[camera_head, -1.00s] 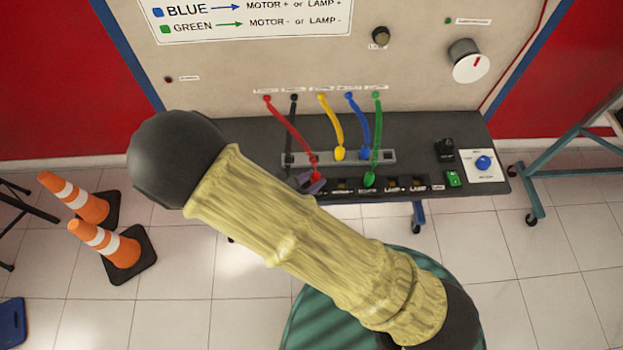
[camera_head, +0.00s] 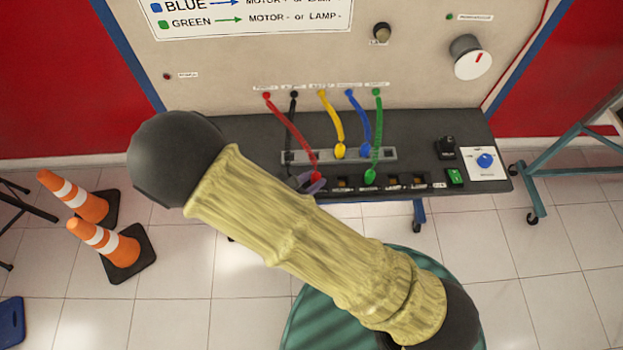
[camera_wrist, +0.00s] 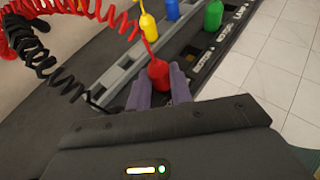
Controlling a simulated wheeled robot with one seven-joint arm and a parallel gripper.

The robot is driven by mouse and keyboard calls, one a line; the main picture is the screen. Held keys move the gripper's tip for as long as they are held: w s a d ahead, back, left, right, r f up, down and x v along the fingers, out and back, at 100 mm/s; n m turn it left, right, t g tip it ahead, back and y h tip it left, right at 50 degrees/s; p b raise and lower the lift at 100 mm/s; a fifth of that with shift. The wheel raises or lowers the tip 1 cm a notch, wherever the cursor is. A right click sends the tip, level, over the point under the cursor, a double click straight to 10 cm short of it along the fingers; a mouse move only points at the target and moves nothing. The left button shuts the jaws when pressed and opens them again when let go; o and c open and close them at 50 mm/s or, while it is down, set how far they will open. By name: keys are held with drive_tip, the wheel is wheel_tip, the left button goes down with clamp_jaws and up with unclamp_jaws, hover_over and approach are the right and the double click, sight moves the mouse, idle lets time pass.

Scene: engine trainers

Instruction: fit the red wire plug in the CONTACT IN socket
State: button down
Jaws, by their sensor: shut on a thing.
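The red wire plug (camera_head: 316,177) is held between the purple fingers of my gripper (camera_head: 309,183). In the wrist view, the red plug (camera_wrist: 158,75) stands nearly upright between the two fingertips (camera_wrist: 160,88), its red wire leaving the top. My gripper is at the left end of the front socket row on the dark shelf. It covers the socket there, and I cannot read a CONTACT IN label. The plug's lower end is hidden, so I cannot tell whether it is seated or just above.
A green plug (camera_head: 370,177) stands in the front row, to the right. Yellow (camera_head: 340,151) and blue (camera_head: 365,150) plugs stand on the grey rail (camera_head: 390,155) behind. A black coiled wire (camera_wrist: 52,75) hangs left of the gripper. Traffic cones (camera_head: 105,243) stand on the floor at left.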

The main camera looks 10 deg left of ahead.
drive_tip(key=shift+f, duration=0.1)
drive_tip(key=c, duration=1.5)
unclamp_jaws()
drive_tip(key=shift+s, duration=0.1)
drive_tip(key=shift+r+p+v, duration=0.25)
drive_tip(key=shift+p+v, duration=0.45)
drive_tip(key=shift+v, duration=0.5)
drive_tip(key=shift+r+p+v, duration=0.2)
drive_tip(key=shift+p+v, duration=0.5)
drive_tip(key=shift+v, duration=0.5)
wheel_tip(320, 180, up, 5)
drive_tip(key=p, duration=0.4)
drive_tip(key=shift+r, duration=0.1)
drive_tip(key=shift+o, duration=0.2)
